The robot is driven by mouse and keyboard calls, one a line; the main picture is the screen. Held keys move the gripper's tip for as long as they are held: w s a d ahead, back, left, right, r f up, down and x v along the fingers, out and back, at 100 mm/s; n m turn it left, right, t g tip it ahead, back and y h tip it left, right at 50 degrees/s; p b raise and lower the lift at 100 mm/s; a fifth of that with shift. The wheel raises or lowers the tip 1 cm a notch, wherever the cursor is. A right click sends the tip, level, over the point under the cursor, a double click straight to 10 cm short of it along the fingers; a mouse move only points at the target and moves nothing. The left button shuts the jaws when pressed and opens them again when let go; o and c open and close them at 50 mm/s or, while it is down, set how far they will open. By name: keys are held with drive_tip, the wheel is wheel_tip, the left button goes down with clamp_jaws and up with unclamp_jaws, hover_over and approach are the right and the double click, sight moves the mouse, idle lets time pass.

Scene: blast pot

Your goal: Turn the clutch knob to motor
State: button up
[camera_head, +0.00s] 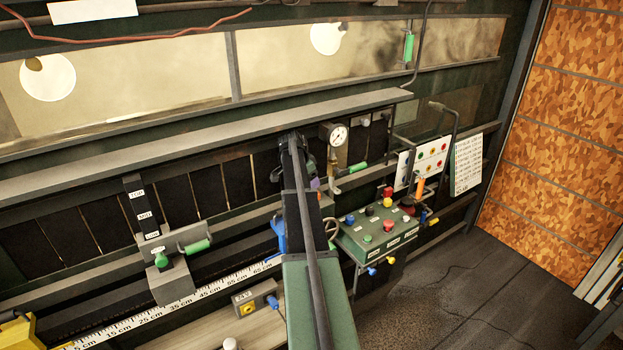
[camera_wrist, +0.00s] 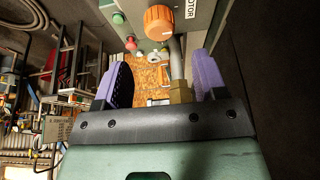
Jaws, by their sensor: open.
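The orange ribbed knob (camera_wrist: 159,22), which I take to be the clutch knob, is at the top of the wrist view on a grey-green housing. A white label reading MOTOR (camera_wrist: 191,10) is just right of it. My gripper (camera_wrist: 162,82) is open, with its two purple fingers spread wide. The knob lies ahead of the fingertips and apart from them, not between them. In the head view only a little purple of my gripper (camera_head: 315,184) shows beside my arm. I cannot make out the knob there; my arm may hide it.
A grey pipe with a brass fitting (camera_wrist: 180,92) shows between my fingers. Right of my arm stand a pressure gauge (camera_head: 338,135), a green-handled valve (camera_head: 357,168) and a green control box (camera_head: 370,245). A ruler (camera_head: 215,288) runs along the left. Floor at right is open.

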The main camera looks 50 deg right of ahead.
drive_tip(key=shift+f, duration=0.15)
drive_tip(key=s+a+n+y, duration=0.1)
drive_tip(key=s+a+n, duration=0.2)
drive_tip(key=a, duration=1.7)
drive_tip(key=s+a+f+n+t+y, duration=0.1)
drive_tip(key=s+a+n, duration=0.3)
drive_tip(key=a+n, duration=0.7)
drive_tip(key=s+a+n+y, duration=0.2)
drive_tip(key=s+a+n, duration=0.2)
drive_tip(key=a, duration=2.5)
drive_tip(key=n, duration=0.3)
drive_tip(key=shift+a+f+n, duration=0.2)
drive_tip(key=shift+f+n, duration=0.05)
drive_tip(key=shift+n, duration=0.15)
